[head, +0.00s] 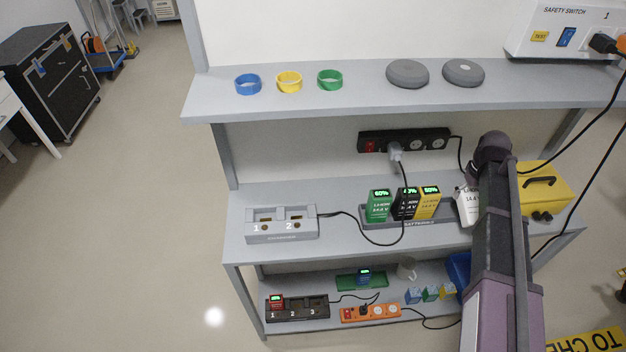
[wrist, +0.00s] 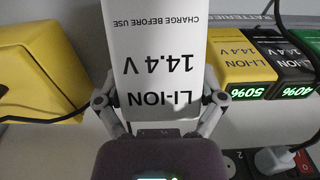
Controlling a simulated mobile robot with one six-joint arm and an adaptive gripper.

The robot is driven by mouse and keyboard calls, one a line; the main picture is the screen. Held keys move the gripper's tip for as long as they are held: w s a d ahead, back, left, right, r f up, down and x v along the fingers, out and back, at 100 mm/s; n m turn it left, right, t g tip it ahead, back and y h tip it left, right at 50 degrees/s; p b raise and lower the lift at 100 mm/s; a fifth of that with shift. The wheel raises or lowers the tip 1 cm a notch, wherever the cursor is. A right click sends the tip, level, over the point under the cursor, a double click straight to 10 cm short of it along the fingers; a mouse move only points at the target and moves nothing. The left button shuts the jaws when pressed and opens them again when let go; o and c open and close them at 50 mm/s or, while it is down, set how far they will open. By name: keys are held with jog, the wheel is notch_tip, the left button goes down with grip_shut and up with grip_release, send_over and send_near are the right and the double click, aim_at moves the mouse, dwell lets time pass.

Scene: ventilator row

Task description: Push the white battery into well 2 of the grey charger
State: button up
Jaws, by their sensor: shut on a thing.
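The white battery (wrist: 160,45), marked LI-ION 14.4 V, is between the two fingers of my gripper (wrist: 160,100), which is shut on it. In the head view the white battery (head: 466,207) shows beside my arm, just right of the yellow battery; the arm hides most of my gripper. I cannot tell whether its lower end touches the rack. The grey charger (head: 282,238) stands on the middle shelf to the left, well apart from the battery. Its wells 1 and 2 both look empty; well 2 (head: 295,214) is the right one.
A battery rack (head: 371,217) holds green (head: 379,207), black (head: 405,204) and yellow (head: 428,204) batteries. The charger's cable runs between charger and rack to the power strip (head: 404,140). A yellow box (head: 543,187) stands right of my arm. The upper shelf (head: 350,98) overhangs behind.

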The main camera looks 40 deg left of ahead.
jog(key=shift+s, duration=0.55)
jog(key=shift+w+d, duration=0.1)
jog(key=shift+d, duration=0.05)
